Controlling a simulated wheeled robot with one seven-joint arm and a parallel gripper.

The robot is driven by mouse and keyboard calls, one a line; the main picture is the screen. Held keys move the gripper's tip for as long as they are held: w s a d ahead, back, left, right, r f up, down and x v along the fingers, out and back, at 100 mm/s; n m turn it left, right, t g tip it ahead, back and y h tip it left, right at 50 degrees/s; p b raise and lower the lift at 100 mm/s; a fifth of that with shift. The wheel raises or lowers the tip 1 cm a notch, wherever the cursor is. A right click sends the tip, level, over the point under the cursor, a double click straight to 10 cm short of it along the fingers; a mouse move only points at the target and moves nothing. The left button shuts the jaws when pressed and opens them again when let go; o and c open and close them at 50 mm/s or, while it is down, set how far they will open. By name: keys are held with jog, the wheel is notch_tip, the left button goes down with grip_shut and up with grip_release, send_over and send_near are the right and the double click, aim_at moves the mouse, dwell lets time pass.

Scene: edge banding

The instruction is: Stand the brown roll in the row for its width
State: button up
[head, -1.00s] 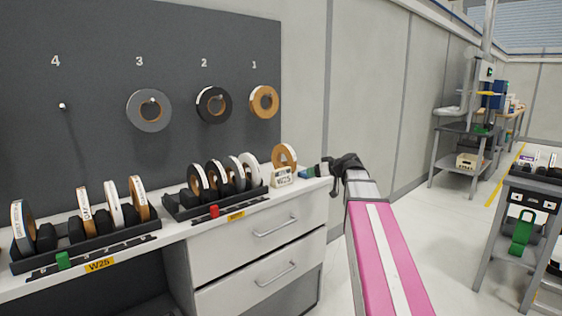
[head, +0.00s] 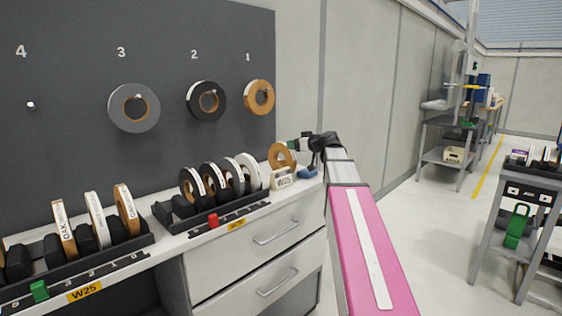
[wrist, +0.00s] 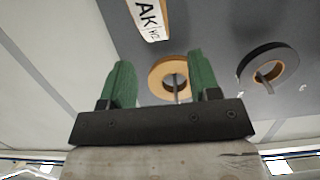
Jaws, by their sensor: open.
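A brown roll (head: 282,156) stands on edge at the right end of the bench, behind a small white card. My gripper (head: 296,145) is at its upper right in the head view, with empty open fingers. In the wrist view, the green fingers of my gripper (wrist: 163,85) are spread apart. The labelled brown roll (wrist: 150,18), its lettering partly cut off, shows beyond the fingertips. The left row (head: 105,262), marked W25, holds brown and white rolls between black dividers.
Grey, black and brown rolls hang on numbered wall pegs (head: 134,107); peg 4 is bare. A red block (head: 213,220) and a green block (head: 39,290) sit on the rows' front strips. A blue item (head: 307,174) lies near the bench's right end.

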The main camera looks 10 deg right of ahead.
aim_at(284, 144)
jog(key=shift+x, duration=3.5)
grip_shut()
